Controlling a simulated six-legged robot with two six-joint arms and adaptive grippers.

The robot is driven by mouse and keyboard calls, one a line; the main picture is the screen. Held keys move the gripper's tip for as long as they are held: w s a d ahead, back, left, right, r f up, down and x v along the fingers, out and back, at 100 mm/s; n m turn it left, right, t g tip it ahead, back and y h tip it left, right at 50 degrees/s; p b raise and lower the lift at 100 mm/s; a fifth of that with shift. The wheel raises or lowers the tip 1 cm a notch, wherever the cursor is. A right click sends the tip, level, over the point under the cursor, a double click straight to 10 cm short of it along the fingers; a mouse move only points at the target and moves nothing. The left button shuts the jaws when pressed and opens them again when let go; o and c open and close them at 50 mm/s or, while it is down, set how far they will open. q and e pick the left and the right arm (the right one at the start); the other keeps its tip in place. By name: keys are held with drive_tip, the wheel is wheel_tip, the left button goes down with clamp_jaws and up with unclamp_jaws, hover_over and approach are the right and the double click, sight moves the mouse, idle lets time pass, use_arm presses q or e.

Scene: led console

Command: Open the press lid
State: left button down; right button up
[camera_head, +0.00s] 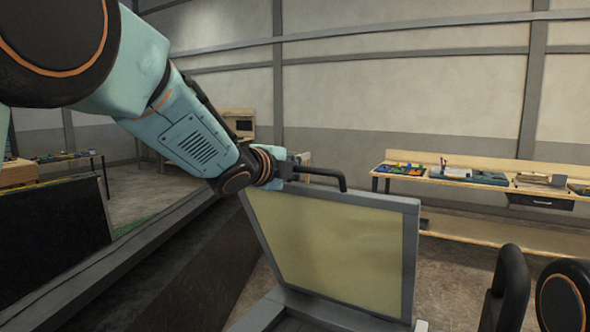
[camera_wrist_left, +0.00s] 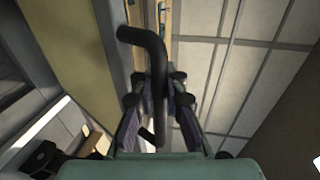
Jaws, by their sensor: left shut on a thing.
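The press lid (camera_head: 320,249) is a grey-framed panel with a yellowish face. In the head view it stands raised, tilted near upright, in the middle. A black bar handle (camera_head: 325,174) runs along its top edge. My left gripper (camera_head: 287,172) is at the left end of the handle, shut on it. In the left wrist view the handle (camera_wrist_left: 150,45) passes between the fingers of my left gripper (camera_wrist_left: 158,100), and the lid's yellowish face (camera_wrist_left: 70,45) lies to the left. My right gripper cannot be made out; black arm parts show at the lower right.
A dark console surface (camera_head: 50,235) with a grey edge lies at the left. A wooden workbench (camera_head: 460,180) with trays and small tools stands along the back wall. Another bench (camera_head: 70,158) stands at the far left. Open floor lies between the lid and the back bench.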

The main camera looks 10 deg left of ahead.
use_arm(q)
drive_tip(key=shift+w+r, duration=0.15)
drive_tip(key=shift+r, duration=0.2)
drive_tip(key=c, duration=1.9)
unclamp_jaws()
drive_tip(key=o, duration=0.5)
drive_tip(key=shift+s+a, duration=0.1)
drive_tip(key=shift+s, duration=0.25)
drive_tip(key=shift+w+f, duration=0.15)
drive_tip(key=v, duration=1.2)
